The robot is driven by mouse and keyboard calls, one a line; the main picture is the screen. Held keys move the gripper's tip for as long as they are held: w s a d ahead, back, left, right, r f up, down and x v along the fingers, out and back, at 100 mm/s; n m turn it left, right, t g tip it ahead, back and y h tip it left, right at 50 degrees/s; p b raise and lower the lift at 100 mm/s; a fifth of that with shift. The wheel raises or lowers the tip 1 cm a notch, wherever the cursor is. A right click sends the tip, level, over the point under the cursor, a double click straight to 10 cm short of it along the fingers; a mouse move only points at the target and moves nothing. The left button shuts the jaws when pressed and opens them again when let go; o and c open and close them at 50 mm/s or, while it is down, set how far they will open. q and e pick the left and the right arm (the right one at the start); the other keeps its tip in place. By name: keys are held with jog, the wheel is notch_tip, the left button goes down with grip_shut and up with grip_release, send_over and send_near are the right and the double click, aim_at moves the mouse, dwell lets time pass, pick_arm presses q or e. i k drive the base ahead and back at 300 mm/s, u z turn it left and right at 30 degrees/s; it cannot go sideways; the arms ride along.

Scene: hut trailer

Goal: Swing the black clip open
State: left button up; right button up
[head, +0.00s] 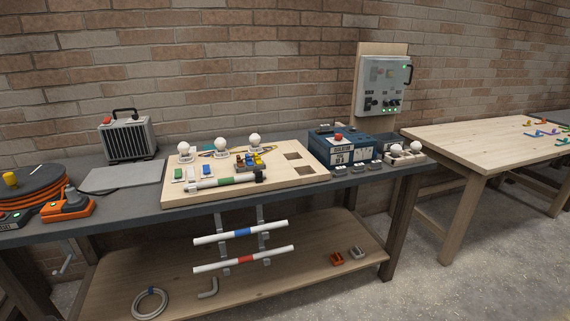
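A small black clip (260,176) shows at the right end of a white tube with a green band (226,182). The tube lies along the front of a pale wooden board (290,178) on the dark bench. The clip is too small here to tell whether it is open or shut. Neither of my grippers is in view.
White bulbs (255,141) and coloured blocks sit on the board. A blue isolator box (337,147) stands to its right. An orange tool (68,207), a cable reel (35,188) and a heater (127,138) are left. White tubes (240,232) hang below the bench top.

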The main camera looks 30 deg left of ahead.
aim_at(258, 172)
jog(key=u, duration=0.35)
jog(key=i, duration=0.75)
jog(key=u, duration=1)
jog(key=i, duration=0.35)
jog(key=u, duration=0.3)
